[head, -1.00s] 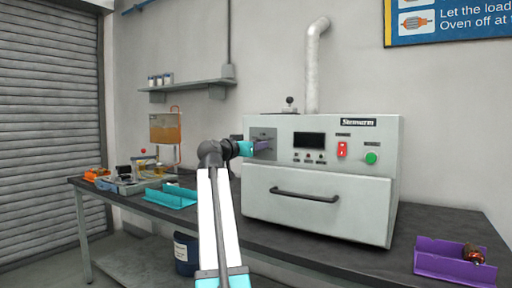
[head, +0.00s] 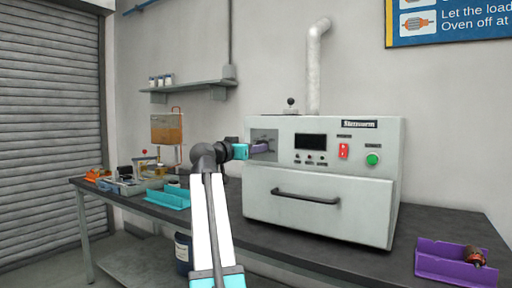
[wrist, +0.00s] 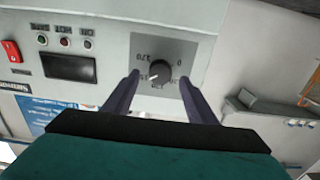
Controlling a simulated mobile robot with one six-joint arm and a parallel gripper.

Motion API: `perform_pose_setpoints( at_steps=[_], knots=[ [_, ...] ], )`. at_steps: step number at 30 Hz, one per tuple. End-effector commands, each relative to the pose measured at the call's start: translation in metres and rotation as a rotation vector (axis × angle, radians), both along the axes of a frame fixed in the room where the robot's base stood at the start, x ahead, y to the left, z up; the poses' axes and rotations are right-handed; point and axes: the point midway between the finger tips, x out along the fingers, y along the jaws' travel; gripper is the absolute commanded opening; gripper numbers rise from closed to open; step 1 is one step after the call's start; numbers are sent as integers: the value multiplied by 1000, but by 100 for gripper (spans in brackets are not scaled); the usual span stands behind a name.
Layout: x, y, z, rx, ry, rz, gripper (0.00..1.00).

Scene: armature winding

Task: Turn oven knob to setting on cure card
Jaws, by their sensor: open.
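The oven (head: 318,215) is a pale box on the bench. Its dark round knob (wrist: 158,74) sits on a grey square plate with printed numbers, seen upside down in the wrist view. A white mark on the knob points left in that view, near a number I cannot read surely. My gripper (wrist: 159,78) is open, with one purple finger on each side of the knob; I cannot tell whether they touch it. In the head view my gripper (head: 262,148) is in front of the knob plate and hides the knob. I cannot identify a cure card.
The oven has a display (head: 310,141), a red switch (head: 343,151), a green button (head: 372,159) and a drawer handle (head: 304,195). A purple tray (head: 440,262) is at the right, a teal tray (head: 168,198) at the left. A blue sign (head: 450,22) is partly cut off.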

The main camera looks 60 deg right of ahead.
Motion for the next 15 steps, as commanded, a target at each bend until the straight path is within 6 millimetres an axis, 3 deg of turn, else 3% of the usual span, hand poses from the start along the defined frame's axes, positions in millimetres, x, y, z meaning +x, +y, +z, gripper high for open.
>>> perform_pose_setpoints(
  at_steps=[15],
  knots=[
    [-1,79,0,0,0,1,52]
  ],
)
